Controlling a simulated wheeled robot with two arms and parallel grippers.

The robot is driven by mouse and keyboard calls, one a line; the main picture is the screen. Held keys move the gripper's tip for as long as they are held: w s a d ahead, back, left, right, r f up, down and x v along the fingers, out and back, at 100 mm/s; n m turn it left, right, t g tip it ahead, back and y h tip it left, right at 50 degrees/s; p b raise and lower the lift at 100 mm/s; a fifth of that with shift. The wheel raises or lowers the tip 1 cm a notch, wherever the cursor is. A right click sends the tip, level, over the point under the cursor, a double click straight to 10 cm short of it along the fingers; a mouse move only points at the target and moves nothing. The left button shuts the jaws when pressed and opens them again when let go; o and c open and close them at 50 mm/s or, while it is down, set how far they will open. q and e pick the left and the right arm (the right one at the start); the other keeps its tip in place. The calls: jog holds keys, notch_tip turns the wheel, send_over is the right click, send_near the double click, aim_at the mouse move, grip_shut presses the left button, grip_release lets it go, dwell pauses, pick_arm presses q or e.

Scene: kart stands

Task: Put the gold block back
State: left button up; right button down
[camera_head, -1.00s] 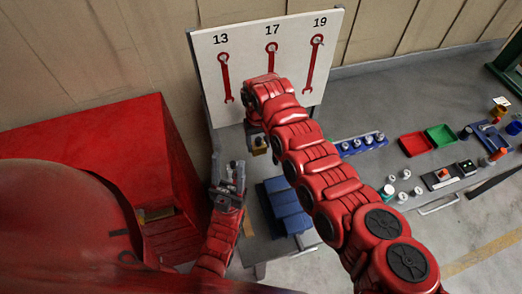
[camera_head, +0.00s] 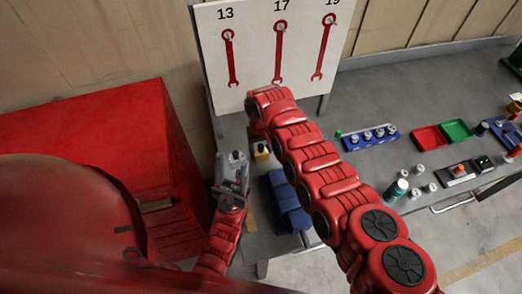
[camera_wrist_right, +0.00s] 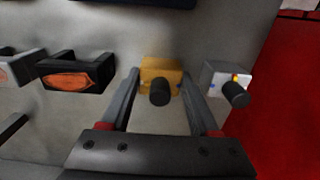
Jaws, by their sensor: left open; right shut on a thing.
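The gold block (camera_wrist_right: 160,67) is between the two fingers of my right gripper (camera_wrist_right: 160,95) in the right wrist view, and the gripper is shut on it. A dark round knob sticks out of the block's near side. The block also shows as a small yellow patch (camera_head: 262,151) in the head view, below the end of my right arm, which hides most of that gripper. Whether the block touches the grey surface behind it I cannot tell. My left gripper (camera_head: 232,168) is open and empty, left of the gold block in the head view.
A grey block with a dark knob (camera_wrist_right: 226,82) is close right of the right gripper. Black holders with orange ovals (camera_wrist_right: 76,73) are on its left. A wrench board (camera_head: 252,58) stands behind. Blue bins (camera_head: 287,203), a red cabinet (camera_head: 90,140) and a bench with trays (camera_head: 432,138) surround the arms.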

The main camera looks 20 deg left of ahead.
jog(key=shift+f, duration=0.2)
jog(key=shift+c, duration=0.6)
grip_release()
jog(key=shift+r, duration=0.1)
notch_tip(320, 180, up, 11)
jog(key=p, duration=0.8)
jog(key=shift+r, duration=0.7)
jog(key=shift+f, duration=0.1)
jog(key=shift+s, duration=0.1)
